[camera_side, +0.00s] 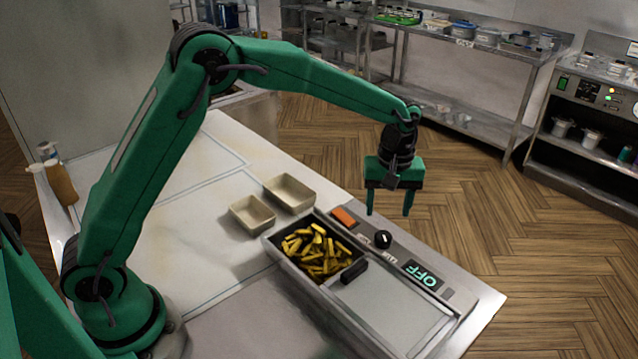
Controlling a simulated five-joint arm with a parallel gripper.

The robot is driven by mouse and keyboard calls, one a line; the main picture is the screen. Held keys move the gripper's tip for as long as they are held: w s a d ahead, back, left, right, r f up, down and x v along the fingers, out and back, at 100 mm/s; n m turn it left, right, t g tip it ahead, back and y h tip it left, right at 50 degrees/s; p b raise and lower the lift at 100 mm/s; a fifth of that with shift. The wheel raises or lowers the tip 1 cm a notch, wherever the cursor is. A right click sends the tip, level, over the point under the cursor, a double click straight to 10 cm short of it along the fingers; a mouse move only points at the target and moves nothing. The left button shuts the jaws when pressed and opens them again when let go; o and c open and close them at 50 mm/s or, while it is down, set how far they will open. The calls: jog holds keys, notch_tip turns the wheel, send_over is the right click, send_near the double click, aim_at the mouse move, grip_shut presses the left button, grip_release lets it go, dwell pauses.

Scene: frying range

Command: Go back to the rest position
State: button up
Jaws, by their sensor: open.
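My gripper (389,208) is open and empty, with its two green fingers pointing down. The fryer (395,305) sits at the front right of the counter. Its basket holds several yellow fries (318,250), and a black handle (354,271) lies at the basket's near right side. The panel carries an orange switch (344,217), a black knob (382,239) and a display reading OFF (422,274).
Two empty beige trays stand behind the fryer, one nearer (252,215) and one farther (290,193). Bottles (60,181) stand at the counter's left edge. The white counter (190,240) is mostly clear. Metal shelves (470,95) stand well beyond, across the floor.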

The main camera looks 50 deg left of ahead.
jog(key=shift+r, duration=0.1)
jog(key=s+a+r+m+t, duration=0.35)
jog(key=s+a+r, duration=0.45)
jog(key=s+r, duration=0.45)
jog(key=s+a+m+t, duration=0.1)
jog(key=s+a+m, duration=0.1)
jog(key=s, duration=0.6)
jog(key=s+a+m+t, duration=0.1)
jog(key=s+a+m, duration=0.2)
jog(key=s, duration=0.5)
jog(key=shift+r+m, duration=0.35)
jog(key=shift+s+a, duration=0.1)
